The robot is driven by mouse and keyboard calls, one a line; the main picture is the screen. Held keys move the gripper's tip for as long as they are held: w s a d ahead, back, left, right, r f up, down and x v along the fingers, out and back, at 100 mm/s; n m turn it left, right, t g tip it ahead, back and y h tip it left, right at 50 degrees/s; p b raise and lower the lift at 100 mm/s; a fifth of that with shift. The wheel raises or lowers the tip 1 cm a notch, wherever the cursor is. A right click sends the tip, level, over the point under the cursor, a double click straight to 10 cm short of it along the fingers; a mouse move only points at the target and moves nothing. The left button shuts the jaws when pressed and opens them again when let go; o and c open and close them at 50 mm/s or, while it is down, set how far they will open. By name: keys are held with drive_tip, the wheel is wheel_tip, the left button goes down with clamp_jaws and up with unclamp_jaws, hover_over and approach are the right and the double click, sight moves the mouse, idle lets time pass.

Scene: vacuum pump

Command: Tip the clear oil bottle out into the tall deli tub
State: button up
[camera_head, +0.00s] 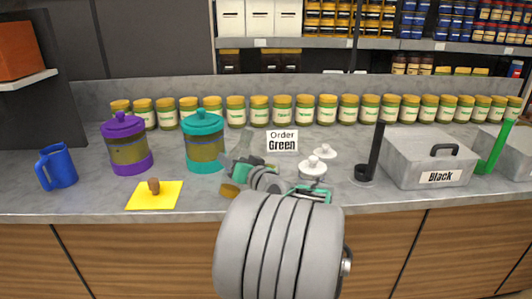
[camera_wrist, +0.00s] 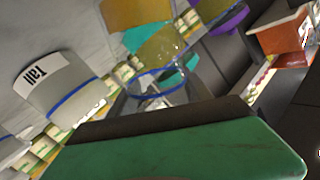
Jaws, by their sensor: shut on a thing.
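My gripper (camera_head: 240,172) is low over the counter, right of the teal canister, and is shut on a clear thing that I take to be the clear oil bottle. The green finger with its dark pad fills the bottom of the wrist view (camera_wrist: 180,140). A clear round shape with a blue rim (camera_wrist: 157,84) shows just beyond that pad; I cannot tell whether it is the bottle or another vessel. A pale tub labelled "Tall" (camera_wrist: 57,88), with a blue band, is at the left of the wrist view. I cannot make out the tub in the head view.
A purple canister (camera_head: 126,148), a teal canister (camera_head: 204,143) and a blue mug (camera_head: 57,167) stand to the left. A yellow card (camera_head: 154,195) lies in front. Several jars line the back. White knobbed lids (camera_head: 313,170) and a metal "Black" box (camera_head: 425,160) are to the right.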

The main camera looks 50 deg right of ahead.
drive_tip(key=shift+d+r+m+p, duration=0.15)
drive_tip(key=shift+m+p, duration=0.75)
drive_tip(key=shift+p, duration=1)
drive_tip(key=shift+f+m+y+p, duration=0.3)
drive_tip(key=shift+m+y+p, duration=0.1)
drive_tip(key=shift+p, duration=0.5)
drive_tip(key=shift+a+f+m+p, duration=0.4)
drive_tip(key=shift+m+p, duration=0.2)
drive_tip(key=shift+p, duration=0.55)
drive_tip(key=shift+a+f+m+g+y+p, duration=0.2)
drive_tip(key=shift+f+m+g+y+p, duration=0.1)
drive_tip(key=shift+f+p, duration=0.1)
drive_tip(key=shift+w+a+f+m+y+p, duration=0.1)
drive_tip(key=shift+a+f+m+y+p, duration=0.4)
drive_tip(key=shift+m+p, duration=0.55)
drive_tip(key=shift+r+m+p, duration=0.35)
drive_tip(key=shift+p, duration=1.45)
drive_tip(key=shift+d+m+y+p, duration=0.35)
drive_tip(key=shift+m+y+p, duration=0.15)
drive_tip(key=shift+m+p, duration=0.25)
drive_tip(key=shift+r+m+y+p, duration=0.3)
drive_tip(key=shift+r+m+p, duration=0.65)
drive_tip(key=shift+p, duration=0.9)
